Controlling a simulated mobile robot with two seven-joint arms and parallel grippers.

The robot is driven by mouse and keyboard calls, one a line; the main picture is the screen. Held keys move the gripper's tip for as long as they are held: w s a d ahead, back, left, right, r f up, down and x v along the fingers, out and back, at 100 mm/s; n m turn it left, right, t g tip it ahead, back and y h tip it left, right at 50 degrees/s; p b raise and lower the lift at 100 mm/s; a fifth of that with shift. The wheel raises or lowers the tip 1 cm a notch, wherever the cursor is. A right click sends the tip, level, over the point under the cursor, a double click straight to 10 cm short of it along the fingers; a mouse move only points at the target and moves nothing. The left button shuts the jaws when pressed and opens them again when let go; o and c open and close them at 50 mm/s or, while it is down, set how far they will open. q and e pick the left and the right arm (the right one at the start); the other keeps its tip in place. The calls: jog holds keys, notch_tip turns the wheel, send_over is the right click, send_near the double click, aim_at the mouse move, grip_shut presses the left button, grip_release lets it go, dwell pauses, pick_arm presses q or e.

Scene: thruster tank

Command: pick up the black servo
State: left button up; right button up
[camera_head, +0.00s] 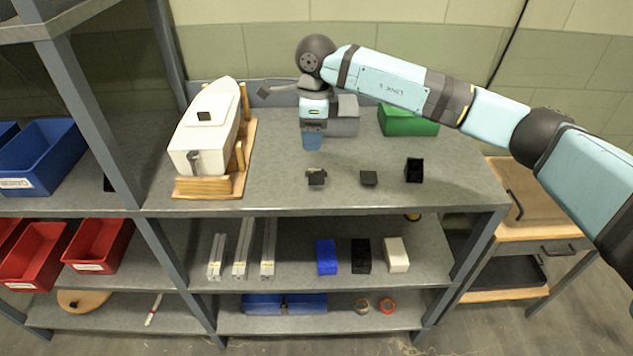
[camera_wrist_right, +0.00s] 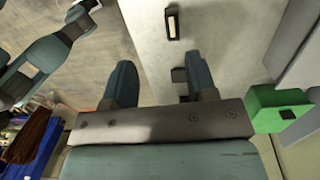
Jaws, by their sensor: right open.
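Three small black parts lie in a row on the top shelf. The left one (camera_head: 316,178) has a pale patch, the middle one (camera_head: 368,178) is a low block, and the right one (camera_head: 413,170) is taller with a hollow-looking face. I cannot tell surely which is the servo. My right gripper (camera_head: 312,143) points down above the shelf, behind the left part, open and empty. In the wrist view a black part with a pale face (camera_wrist_right: 172,22) lies beyond the fingers. Another dark part (camera_wrist_right: 180,75) shows beside the right-hand finger, partly hidden. My left gripper is not seen.
A white boat model (camera_head: 207,125) on a wooden stand is at the left. A grey box (camera_head: 345,118) and a green box (camera_head: 405,122) stand at the back. The shelf's front strip is clear. Blue, black and white blocks lie on the shelf below.

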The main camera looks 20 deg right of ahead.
jog(key=d, duration=0.1)
send_over(317, 172)
jog(key=shift+h, duration=0.4)
notch_tip(317, 172, down, 6)
jog(key=shift+w+d+f+p, duration=0.1)
jog(key=shift+f+p, duration=0.05)
jog(key=shift+p, duration=0.3)
jog(key=shift+f, duration=0.75)
notch_tip(317, 172, down, 5)
jog(key=shift+p, duration=0.65)
grip_shut()
